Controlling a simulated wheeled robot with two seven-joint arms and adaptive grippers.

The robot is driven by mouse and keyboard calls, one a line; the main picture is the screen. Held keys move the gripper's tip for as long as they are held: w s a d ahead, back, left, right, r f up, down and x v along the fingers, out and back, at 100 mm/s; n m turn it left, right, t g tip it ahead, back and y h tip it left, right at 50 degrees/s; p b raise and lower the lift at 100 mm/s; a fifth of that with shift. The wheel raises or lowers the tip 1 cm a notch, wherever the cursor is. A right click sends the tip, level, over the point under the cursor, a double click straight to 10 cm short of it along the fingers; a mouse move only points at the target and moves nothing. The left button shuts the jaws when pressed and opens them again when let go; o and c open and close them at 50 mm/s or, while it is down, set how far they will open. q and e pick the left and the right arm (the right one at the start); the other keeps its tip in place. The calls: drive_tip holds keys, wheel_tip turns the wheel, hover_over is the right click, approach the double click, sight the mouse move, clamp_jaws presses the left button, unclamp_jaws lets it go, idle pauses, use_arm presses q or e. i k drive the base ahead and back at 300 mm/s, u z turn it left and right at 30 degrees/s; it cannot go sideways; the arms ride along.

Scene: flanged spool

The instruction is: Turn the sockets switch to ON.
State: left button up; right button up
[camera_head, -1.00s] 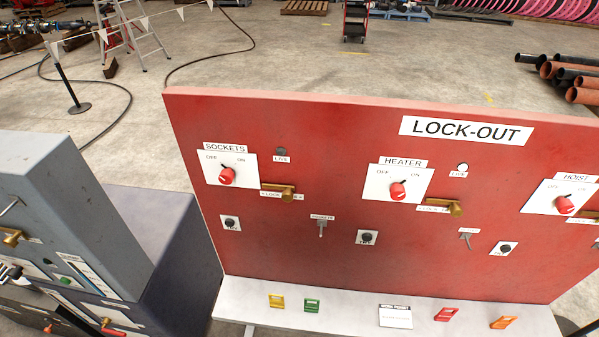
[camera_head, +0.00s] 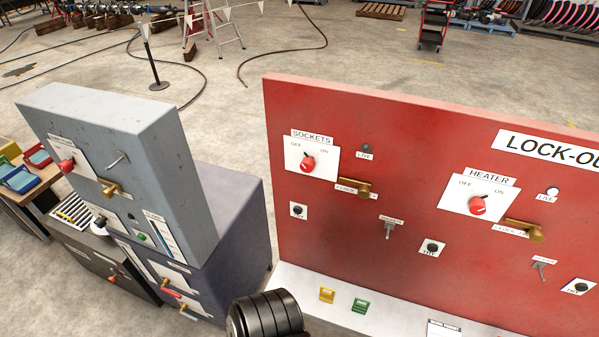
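The sockets switch (camera_head: 308,163) is a red rotary knob on a white plate at the upper left of the red lock-out board. OFF is printed at the plate's upper left and ON at its upper right. The knob is too small to tell surely which word it points to. The LIVE lamp (camera_head: 365,148) beside it looks dark. A brass lock-out latch (camera_head: 357,188) sits just below and right of the plate. Neither of my grippers shows; a black ribbed part, apparently of my own arm, enters at the bottom, below the board.
The heater switch (camera_head: 477,205), with a brass latch (camera_head: 525,231), is farther right. Yellow (camera_head: 327,295) and green (camera_head: 361,305) tags lie on the white ledge (camera_head: 300,287). A grey machine cabinet (camera_head: 112,135) stands left of the board, with a narrow gap between.

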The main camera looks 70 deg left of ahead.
sight(307, 166)
drive_tip(key=u, duration=0.05)
drive_tip(key=k, duration=1)
drive_tip(key=u, duration=2.2)
